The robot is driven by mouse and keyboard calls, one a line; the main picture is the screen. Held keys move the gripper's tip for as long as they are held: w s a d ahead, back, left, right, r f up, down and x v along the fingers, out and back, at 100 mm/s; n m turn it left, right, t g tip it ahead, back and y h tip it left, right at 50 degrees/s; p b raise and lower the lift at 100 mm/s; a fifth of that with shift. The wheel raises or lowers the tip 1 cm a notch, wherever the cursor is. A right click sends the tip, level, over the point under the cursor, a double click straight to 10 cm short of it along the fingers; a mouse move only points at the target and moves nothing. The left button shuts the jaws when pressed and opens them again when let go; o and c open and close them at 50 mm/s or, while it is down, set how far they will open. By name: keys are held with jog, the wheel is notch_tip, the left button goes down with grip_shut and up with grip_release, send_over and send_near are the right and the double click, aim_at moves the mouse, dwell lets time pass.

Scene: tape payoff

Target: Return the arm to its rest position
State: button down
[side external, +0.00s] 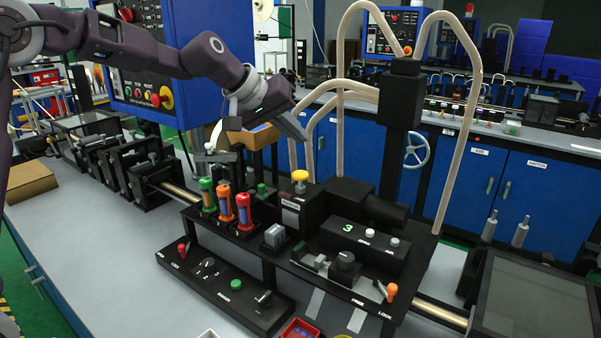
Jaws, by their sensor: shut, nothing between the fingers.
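My dark purple arm reaches in from the upper left. My gripper (299,132) hangs in the air at the upper middle, tilted down to the right. Its fingers look closed, with nothing seen between them. It appears above and behind the black machine deck (262,240), apart from the parts on it. Its exact height cannot be told from this one view.
Green, orange and red cylinders (226,203) stand on the deck. A yellow-topped knob (300,176), a black post (395,150) and curved beige tubes (466,130) rise near the gripper. A blue control panel (150,92) stands behind the arm. A cardboard box (28,180) lies at left.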

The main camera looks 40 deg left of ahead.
dwell(0.3)
jog(key=s+d+r+m+g, duration=0.1)
jog(key=s+d+r+m, duration=0.15)
jog(key=s, duration=1.05)
jog(key=s+a+f+m+g+y, duration=0.1)
jog(key=s+a+f, duration=0.1)
jog(key=s, duration=1.2)
jog(key=s+a+f+m+g+y, duration=0.1)
jog(key=s+f, duration=0.4)
jog(key=s, duration=0.9)
jog(key=shift+a+f+m+y, duration=0.2)
jog(key=shift+a+m+y, duration=0.25)
jog(key=shift+a, duration=0.2)
jog(key=shift+w, duration=0.1)
